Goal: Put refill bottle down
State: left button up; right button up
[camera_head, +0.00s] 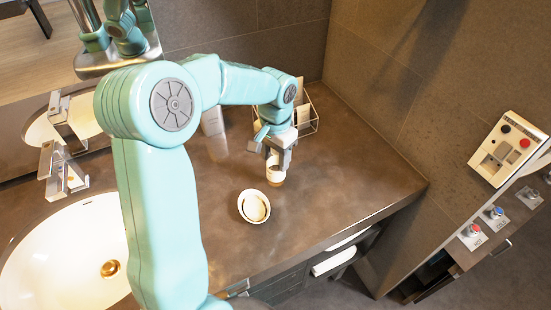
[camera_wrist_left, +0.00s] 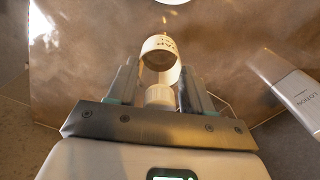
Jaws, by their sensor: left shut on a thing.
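The refill bottle (camera_head: 275,172) hangs or stands just below my left gripper (camera_head: 281,146) over the right part of the counter. It has a pale label band and an amber lower part. In the left wrist view, the bottle (camera_wrist_left: 163,45) shows a label ending in "AP" and a white cap (camera_wrist_left: 160,96) between the fingers of my left gripper (camera_wrist_left: 158,88). The gripper is shut on it. I cannot tell whether its base touches the counter. My right gripper is not in view.
A pale oval dish (camera_head: 254,206) lies on the brown counter (camera_head: 340,190) in front of the bottle. A wire rack (camera_head: 308,118) stands behind. A lotion container (camera_wrist_left: 298,95) is at the right in the wrist view. The sink (camera_head: 60,262) is left; counter right of the bottle is clear.

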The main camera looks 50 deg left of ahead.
pick_arm(q)
jog(key=shift+w+a+f, duration=0.1)
jog(key=shift+f, duration=0.7)
jog(key=shift+f, duration=0.15)
jog(key=o, duration=1.1)
